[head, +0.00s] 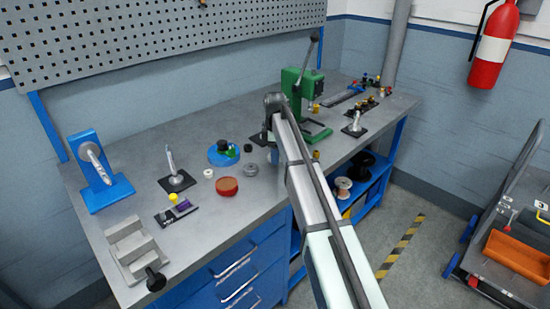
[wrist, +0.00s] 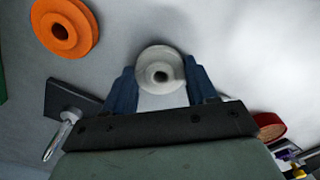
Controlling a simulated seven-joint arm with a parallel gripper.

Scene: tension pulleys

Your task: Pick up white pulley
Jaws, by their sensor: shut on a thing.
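The white pulley (wrist: 147,62), a round pale wheel with a dark centre hole, sits between the blue fingers of my gripper (wrist: 160,76) in the wrist view. My gripper is shut on it, one finger on each side. I cannot tell from this view whether the pulley is clear of the surface.
In the wrist view an orange pulley (wrist: 80,30) lies at upper left and a black base (wrist: 72,98) with a metal post at left.

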